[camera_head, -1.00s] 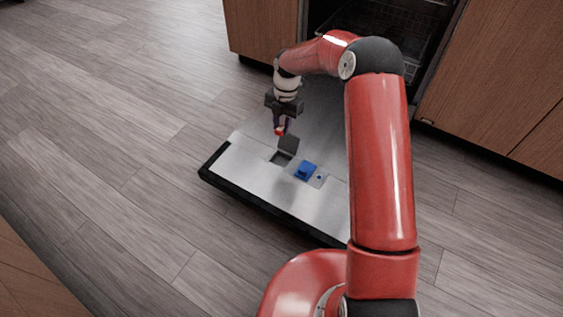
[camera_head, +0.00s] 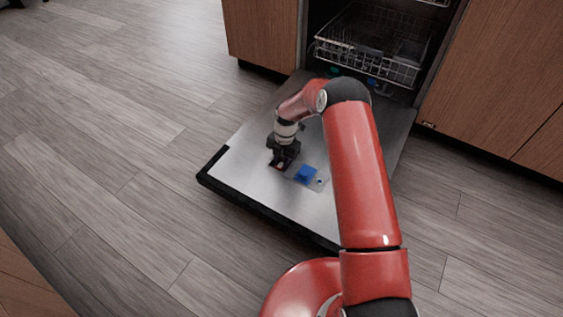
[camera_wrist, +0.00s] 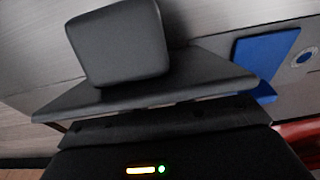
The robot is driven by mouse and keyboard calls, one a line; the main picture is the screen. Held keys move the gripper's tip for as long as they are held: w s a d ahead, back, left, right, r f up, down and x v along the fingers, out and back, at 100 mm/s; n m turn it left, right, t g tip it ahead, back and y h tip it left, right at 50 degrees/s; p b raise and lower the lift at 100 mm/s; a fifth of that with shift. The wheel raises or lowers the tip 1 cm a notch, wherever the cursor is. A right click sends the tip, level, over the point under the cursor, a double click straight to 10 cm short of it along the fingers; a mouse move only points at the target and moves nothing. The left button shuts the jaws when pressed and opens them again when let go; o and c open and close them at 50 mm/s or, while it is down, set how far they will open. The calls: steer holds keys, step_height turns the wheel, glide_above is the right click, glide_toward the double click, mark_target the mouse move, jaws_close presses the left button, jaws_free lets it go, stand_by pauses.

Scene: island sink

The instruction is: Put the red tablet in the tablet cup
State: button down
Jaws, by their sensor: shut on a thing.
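My gripper (camera_head: 280,163) points down at the tablet cup in the open dishwasher door. It is shut on the red tablet (camera_head: 281,167), of which only a small red patch shows between the fingertips in the head view. The cup's recess is mostly hidden by my gripper, so I cannot tell whether the tablet is inside or just above it. The tablet and fingertips do not show there.
A blue latch piece (camera_head: 306,174) sits on the door just right of the cup, also seen in the wrist view (camera_wrist: 262,55), with a small round dial (camera_wrist: 305,57) beside it. The dishwasher door (camera_head: 245,140) lies flat; a wire rack (camera_head: 365,55) is behind.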

steer(key=shift+f, duration=0.2)
steer(key=c, duration=1.5)
jaws_free()
steer(key=shift+r, duration=0.1)
